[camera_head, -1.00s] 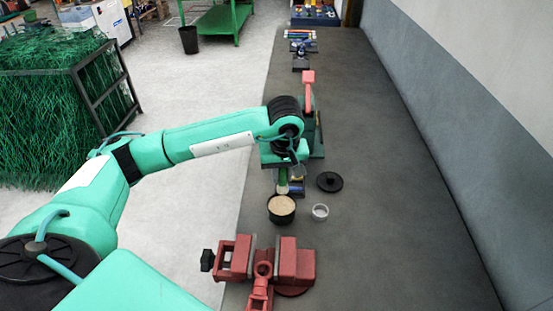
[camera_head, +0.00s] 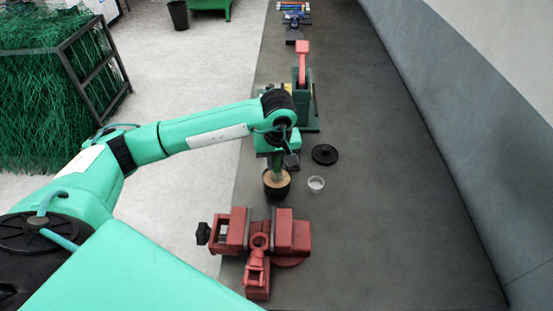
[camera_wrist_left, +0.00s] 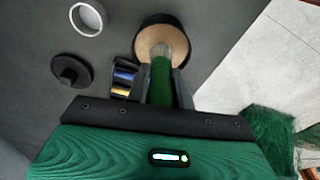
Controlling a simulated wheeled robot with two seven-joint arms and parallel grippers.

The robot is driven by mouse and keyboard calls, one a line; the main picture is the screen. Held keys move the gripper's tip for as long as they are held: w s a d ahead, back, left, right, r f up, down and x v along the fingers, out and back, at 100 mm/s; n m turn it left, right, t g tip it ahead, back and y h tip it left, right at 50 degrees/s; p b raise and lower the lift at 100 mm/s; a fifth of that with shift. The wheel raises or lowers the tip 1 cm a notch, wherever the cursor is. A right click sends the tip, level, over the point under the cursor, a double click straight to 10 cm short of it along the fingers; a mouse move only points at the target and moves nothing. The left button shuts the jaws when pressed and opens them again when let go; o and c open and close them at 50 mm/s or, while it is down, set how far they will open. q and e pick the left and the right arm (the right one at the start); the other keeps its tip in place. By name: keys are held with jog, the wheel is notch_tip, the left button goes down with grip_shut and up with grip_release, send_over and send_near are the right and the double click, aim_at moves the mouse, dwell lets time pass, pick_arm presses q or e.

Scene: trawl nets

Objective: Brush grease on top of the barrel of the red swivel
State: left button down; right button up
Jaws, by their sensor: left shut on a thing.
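My left gripper (camera_head: 278,158) is shut on the green handle of a brush (camera_wrist_left: 160,82) and points down over the worktop. The brush's pale bristle end reaches into a round black tub of tan grease (camera_head: 277,184). In the left wrist view the tub (camera_wrist_left: 148,24) shows the bristles against the grease surface; how deep they sit is unclear. A red swivel (camera_head: 257,260), with a ring at its top end, sits at a red vise (camera_head: 292,233) nearer me than the tub. My gripper is well beyond the swivel, apart from it. My right gripper is out of view.
A white ring (camera_head: 316,184) and a black lid with a knob (camera_head: 324,154) lie right of the tub. A green device with a red lever (camera_head: 303,65) stands behind my gripper. The worktop's right side is clear. A netting-filled rack (camera_head: 60,100) stands at left.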

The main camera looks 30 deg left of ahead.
pick_arm(q)
jog(key=shift+f+b, duration=0.5)
dwell(0.8)
jog(key=shift+f+b, duration=0.1)
jog(key=shift+b, duration=0.35)
dwell(1.8)
jog(key=shift+r+p, duration=1.15)
jog(key=shift+r, duration=2.45)
